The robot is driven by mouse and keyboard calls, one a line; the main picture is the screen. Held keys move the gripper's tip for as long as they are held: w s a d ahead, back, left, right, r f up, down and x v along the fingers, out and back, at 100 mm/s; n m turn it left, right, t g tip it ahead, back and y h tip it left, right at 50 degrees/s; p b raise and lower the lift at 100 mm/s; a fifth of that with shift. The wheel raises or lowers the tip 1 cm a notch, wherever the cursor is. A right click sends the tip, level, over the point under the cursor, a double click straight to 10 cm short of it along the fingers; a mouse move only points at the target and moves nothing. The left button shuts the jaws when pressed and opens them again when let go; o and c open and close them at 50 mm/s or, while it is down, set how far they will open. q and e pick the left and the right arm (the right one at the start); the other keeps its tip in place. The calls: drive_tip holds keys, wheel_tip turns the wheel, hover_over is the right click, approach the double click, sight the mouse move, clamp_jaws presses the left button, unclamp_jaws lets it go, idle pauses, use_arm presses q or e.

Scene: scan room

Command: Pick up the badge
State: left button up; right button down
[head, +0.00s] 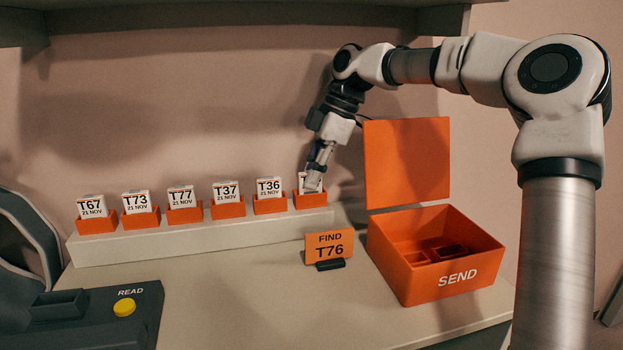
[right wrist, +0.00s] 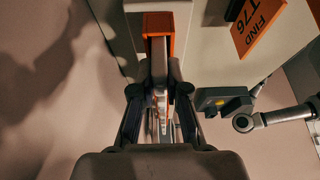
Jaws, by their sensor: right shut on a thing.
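Several white badges with black labels stand in orange holders in a row on a pale ledge. Their labels read T67 (head: 92,206), T73 (head: 136,201), T77 (head: 181,196), T37 (head: 226,191) and T36 (head: 268,187). The rightmost badge (head: 301,178) is mostly hidden by my right gripper (head: 313,181), and its number cannot be read. The right gripper is shut on this badge, at its orange holder (head: 310,201). In the right wrist view the badge (right wrist: 159,62) stands edge-on between the fingers, against the holder (right wrist: 160,22). My left gripper is not seen.
An orange sign (head: 330,247) reads FIND T76. A dark reader (head: 90,312) marked READ, with a yellow button (head: 124,307), is at front left. The table between them is clear.

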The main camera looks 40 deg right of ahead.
sight(303, 174)
drive_tip(key=r, duration=0.2)
drive_tip(key=r+p, duration=0.1)
drive_tip(key=shift+a+r, duration=0.15)
drive_tip(key=shift+a, duration=0.15)
drive_tip(key=w+a, duration=0.1)
drive_tip(key=a, duration=1.6)
drive_tip(key=shift+w+a, duration=0.15)
